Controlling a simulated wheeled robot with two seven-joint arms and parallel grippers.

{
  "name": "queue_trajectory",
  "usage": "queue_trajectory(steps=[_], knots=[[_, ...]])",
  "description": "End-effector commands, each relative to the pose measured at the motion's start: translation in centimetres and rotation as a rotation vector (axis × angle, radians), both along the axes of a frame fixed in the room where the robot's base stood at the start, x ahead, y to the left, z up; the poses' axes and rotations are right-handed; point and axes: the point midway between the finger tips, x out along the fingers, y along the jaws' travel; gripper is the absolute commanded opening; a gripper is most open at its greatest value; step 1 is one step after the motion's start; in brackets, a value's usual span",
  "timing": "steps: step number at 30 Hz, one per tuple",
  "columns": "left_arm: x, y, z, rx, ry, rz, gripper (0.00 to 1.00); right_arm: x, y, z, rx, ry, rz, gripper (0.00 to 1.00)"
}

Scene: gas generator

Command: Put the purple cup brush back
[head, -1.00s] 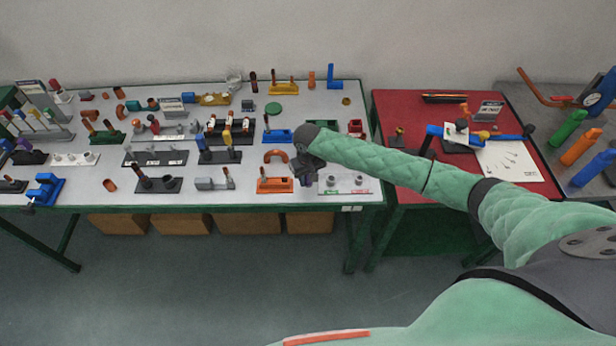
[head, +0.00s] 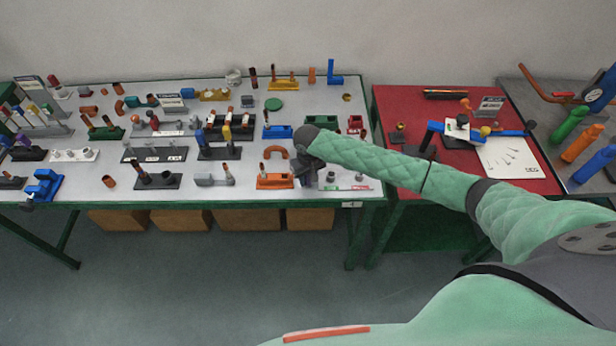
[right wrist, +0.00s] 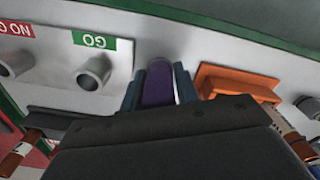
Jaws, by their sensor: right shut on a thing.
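My right gripper (head: 308,178) is over the front edge of the grey table, between an orange stand and a white stand. In the right wrist view its two dark blue-grey fingers (right wrist: 158,88) are shut on a purple piece (right wrist: 158,84), which looks like the purple cup brush's handle. Its lower part is hidden by the gripper body, so I cannot tell whether it touches the table. The white stand (head: 359,188) has red and green labels; its grey sockets (right wrist: 93,72) show beside the gripper. My left gripper is not in view.
The orange stand (head: 274,181) is close on the other side of the gripper; it also shows in the right wrist view (right wrist: 235,83). Many small stands and parts crowd the grey table (head: 320,100). A red table (head: 400,105) adjoins at right.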

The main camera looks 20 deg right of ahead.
Motion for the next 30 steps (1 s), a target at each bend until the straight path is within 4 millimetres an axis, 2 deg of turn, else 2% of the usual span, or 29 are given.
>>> queue_trajectory(steps=[2, 3, 6, 17, 20, 28, 30], knots=[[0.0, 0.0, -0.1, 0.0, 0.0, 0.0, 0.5, 0.0, 0.0, -0.2, 0.0, 0.0, 0.0, 0.14], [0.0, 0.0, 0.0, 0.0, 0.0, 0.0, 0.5, 0.0, 0.0, -0.2, 0.0, 0.0, 0.0, 0.36], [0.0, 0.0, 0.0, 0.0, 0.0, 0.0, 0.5, 0.0, 0.0, -0.2, 0.0, 0.0, 0.0, 0.56], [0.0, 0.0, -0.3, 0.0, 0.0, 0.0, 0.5, 0.0, 0.0, 0.1, 0.0, -0.001, 0.0, 0.56], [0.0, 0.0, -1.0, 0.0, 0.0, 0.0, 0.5, 0.1, 0.0, 1.0, 0.0, -0.003, 0.001, 0.56], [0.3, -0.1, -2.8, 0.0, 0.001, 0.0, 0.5, 0.1, 0.0, 5.1, 0.0, -0.003, 0.001, 0.56], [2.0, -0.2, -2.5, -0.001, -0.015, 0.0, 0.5, 0.1, 0.0, 5.9, 0.001, -0.001, 0.001, 0.56]])
